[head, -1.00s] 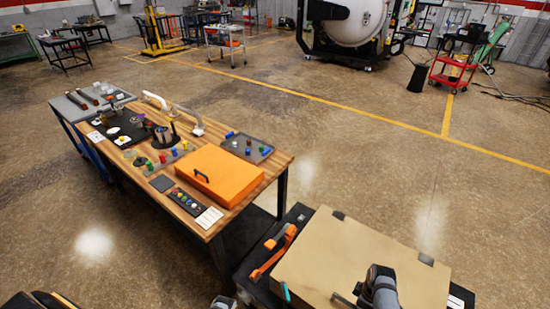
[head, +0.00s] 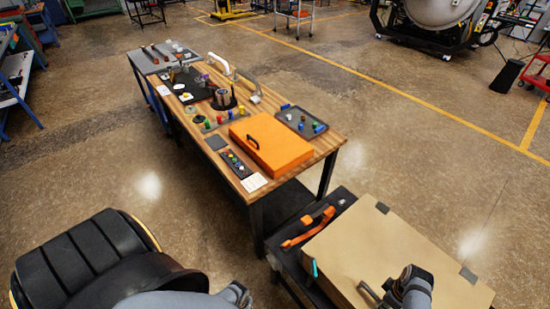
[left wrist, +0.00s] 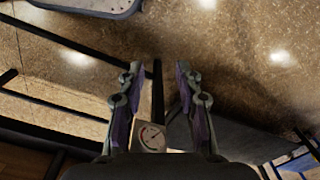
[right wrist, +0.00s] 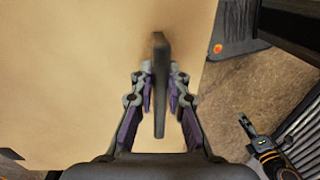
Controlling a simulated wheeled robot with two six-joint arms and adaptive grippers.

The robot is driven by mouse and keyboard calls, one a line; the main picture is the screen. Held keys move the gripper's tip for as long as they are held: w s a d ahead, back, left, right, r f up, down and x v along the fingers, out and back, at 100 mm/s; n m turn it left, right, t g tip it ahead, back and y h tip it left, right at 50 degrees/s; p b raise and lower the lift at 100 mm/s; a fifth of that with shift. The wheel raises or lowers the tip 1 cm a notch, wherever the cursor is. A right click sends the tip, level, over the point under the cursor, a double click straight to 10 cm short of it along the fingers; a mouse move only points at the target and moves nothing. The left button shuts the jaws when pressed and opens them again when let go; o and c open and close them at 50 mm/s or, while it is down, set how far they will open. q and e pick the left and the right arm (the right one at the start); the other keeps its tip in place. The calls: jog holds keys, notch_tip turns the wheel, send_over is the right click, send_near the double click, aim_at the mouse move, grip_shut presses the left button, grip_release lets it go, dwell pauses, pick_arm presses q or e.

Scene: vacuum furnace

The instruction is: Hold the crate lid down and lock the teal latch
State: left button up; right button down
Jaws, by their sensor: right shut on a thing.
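The crate's tan lid (head: 400,245) lies flat on the crate at the lower right of the head view. The teal latch (head: 314,268) is a small piece standing at the lid's left edge. My right gripper (head: 392,292) is at the lid's near side, shut on the dark lid handle (head: 368,290). In the right wrist view the handle (right wrist: 160,85) runs between the fingers, above the lid (right wrist: 70,80). My left gripper (head: 236,293) is left of the crate, apart from it. In the left wrist view its fingers (left wrist: 155,88) are spread and empty.
An orange handle (head: 308,230) lies on the black surface left of the lid. A wooden bench (head: 330,143) with an orange box (head: 270,143) and small parts stands beyond. A small dial gauge (left wrist: 151,137) shows in the left wrist view. Floor is open at the right.

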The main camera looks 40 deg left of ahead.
pick_arm(q)
jog(key=n+g+h, duration=0.3)
jog(key=n+g, duration=0.1)
send_near(314, 266)
jog(key=x, duration=0.6)
jog(key=s+x, duration=0.1)
jog(key=x, duration=0.1)
jog(key=shift+s+d+f, duration=0.1)
jog(key=shift+s+d, duration=0.05)
jog(key=shift+d, duration=0.2)
grip_shut()
